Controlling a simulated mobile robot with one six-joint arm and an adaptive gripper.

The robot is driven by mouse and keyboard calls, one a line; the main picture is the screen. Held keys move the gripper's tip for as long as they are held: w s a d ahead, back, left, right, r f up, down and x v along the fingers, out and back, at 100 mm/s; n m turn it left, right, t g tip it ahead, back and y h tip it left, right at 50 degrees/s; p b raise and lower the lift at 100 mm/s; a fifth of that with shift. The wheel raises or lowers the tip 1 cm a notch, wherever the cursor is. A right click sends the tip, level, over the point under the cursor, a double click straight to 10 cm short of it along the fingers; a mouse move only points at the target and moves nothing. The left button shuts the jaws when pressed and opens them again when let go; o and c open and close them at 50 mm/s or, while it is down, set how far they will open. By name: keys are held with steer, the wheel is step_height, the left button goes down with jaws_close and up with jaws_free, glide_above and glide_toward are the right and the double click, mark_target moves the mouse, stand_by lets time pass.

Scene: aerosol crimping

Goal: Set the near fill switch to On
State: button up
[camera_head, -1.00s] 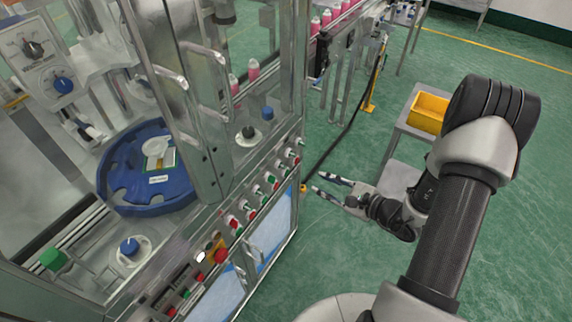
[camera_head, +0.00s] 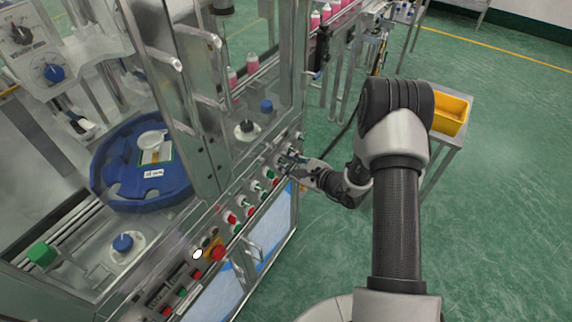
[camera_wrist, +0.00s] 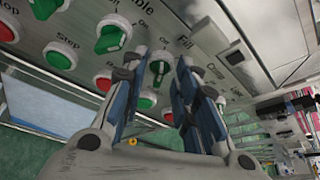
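My gripper (camera_wrist: 163,62) is open at the control panel, its two blue-lined fingers pointing at the panel face. A green rotary switch (camera_wrist: 159,70) shows between the fingertips, below the printed word "Fill". Its lower part is partly hidden by the fingers, and I cannot tell whether they touch it. I cannot read which setting it points to. In the head view my gripper (camera_head: 286,160) is at the right part of the panel's row of controls and covers some of them.
Another green switch (camera_wrist: 113,37) with a label ending in "ble" sits to the left. Green and red buttons, including a green one (camera_wrist: 60,55), line the panel. A yellow bin (camera_head: 451,113) stands on a side table at right. Open green floor lies at right.

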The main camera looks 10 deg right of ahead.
steer(key=shift+w+a+f, duration=0.1)
steer(key=shift+w+a, duration=0.1)
steer(key=shift+w, duration=0.1)
steer(key=shift+c, duration=0.3)
jaws_close()
